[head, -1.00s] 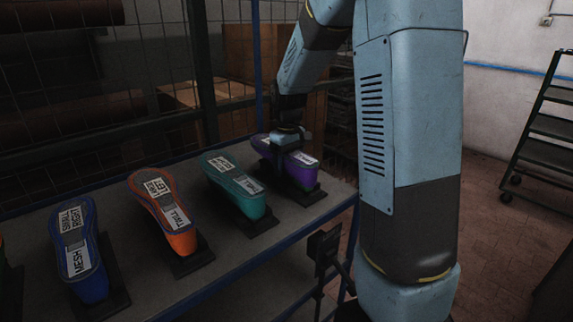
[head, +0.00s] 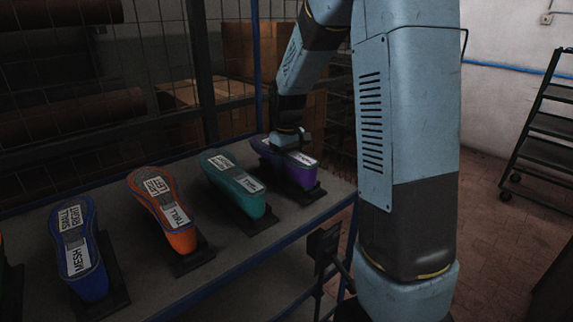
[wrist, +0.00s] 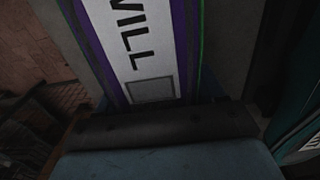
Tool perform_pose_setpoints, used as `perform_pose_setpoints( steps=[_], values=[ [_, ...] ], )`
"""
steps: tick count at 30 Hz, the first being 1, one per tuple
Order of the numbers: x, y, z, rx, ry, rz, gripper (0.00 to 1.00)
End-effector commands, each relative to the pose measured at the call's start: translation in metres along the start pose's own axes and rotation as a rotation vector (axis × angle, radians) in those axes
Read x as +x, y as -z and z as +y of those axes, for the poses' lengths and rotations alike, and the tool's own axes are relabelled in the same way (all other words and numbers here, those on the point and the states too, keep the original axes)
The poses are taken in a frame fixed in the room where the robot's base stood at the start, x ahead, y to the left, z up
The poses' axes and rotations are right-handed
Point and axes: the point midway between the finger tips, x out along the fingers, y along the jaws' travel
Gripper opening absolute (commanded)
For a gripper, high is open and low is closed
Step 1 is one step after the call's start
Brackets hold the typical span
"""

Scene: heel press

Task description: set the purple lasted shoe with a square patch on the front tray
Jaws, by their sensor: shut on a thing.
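The purple shoe (head: 297,174) lies sole up on a dark stand at the right end of the shelf row in the head view. In the wrist view, the purple shoe (wrist: 182,40) has a white label with black letters ending in "WILL" and a grey square patch (wrist: 150,90) below them. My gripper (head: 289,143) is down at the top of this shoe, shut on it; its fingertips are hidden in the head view. In the wrist view, my gripper's dark and blue body fills the bottom. I cannot make out the front tray.
A teal shoe (head: 235,186), an orange shoe (head: 178,238) and a blue shoe (head: 92,284) stand in a row to the left on the shelf (head: 225,250). A wire mesh fence is behind them. A dark green rack (head: 545,140) stands at the far right.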

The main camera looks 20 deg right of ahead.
Motion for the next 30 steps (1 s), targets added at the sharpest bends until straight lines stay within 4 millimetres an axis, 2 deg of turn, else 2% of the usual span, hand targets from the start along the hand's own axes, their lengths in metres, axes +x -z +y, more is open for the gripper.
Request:
perform_pose_setpoints(
  steps=[6,7,15,24,30],
  values=[
    [0.002,0.000,0.000,0.000,-0.001,0.001,0.10],
    [0.002,0.001,0.000,0.000,-0.001,0.002,0.71],
    [0.002,0.000,0.000,-0.001,0.000,0.001,0.97],
    [0.001,0.000,0.000,-0.001,0.000,0.000,0.98],
    [-0.020,0.001,0.000,-0.001,-0.001,0.003,0.98]
  ],
)
